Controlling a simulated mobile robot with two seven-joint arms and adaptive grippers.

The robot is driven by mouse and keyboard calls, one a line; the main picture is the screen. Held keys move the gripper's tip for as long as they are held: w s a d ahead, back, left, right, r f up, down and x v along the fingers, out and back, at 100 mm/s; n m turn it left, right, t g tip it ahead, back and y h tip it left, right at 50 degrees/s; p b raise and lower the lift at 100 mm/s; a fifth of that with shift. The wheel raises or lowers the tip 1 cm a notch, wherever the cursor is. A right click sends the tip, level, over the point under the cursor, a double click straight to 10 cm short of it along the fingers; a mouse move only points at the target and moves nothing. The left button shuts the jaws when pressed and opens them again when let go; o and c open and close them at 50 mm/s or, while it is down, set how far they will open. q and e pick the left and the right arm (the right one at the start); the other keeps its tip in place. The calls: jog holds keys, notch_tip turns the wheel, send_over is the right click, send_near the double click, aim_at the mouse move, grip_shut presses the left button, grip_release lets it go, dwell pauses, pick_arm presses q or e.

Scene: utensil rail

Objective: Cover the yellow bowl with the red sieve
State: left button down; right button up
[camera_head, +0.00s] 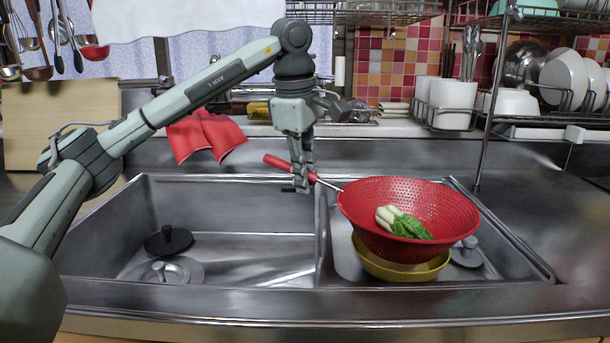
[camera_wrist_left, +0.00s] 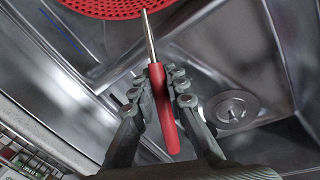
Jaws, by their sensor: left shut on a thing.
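The red sieve (camera_head: 365,215) is a perforated basket with a red handle (camera_head: 279,162) on a thin metal rod. Green and white vegetables (camera_head: 404,222) show at the basket, in the head view. The yellow bowl (camera_head: 372,266) is in the right sink basin, directly below the sieve and partly hidden by it. I cannot tell whether the sieve touches the bowl. My left gripper (camera_head: 301,186) is shut on the sieve's handle. In the left wrist view the handle (camera_wrist_left: 162,110) lies between the fingers (camera_wrist_left: 161,95), with the sieve's rim (camera_wrist_left: 105,8) at the top. My right gripper is not in view.
The steel double sink has a divider (camera_head: 321,235) between its basins. The left basin holds a black stopper (camera_head: 168,240) and a drain (camera_head: 162,271). A metal post (camera_head: 492,105) and dish racks stand behind on the right. Red gloves (camera_head: 206,138) hang at the back.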

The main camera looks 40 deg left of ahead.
pick_arm(q)
jog(key=shift+f+b, duration=0.5)
jog(key=shift+f, duration=0.35)
jog(key=c, duration=1.4)
grip_release()
jog(key=shift+c, duration=0.2)
jog(key=shift+r, duration=0.1)
notch_tip(320, 180, up, 12)
jog(key=s, duration=0.2)
jog(key=shift+s+d+f, duration=0.15)
jog(key=shift+f, duration=0.05)
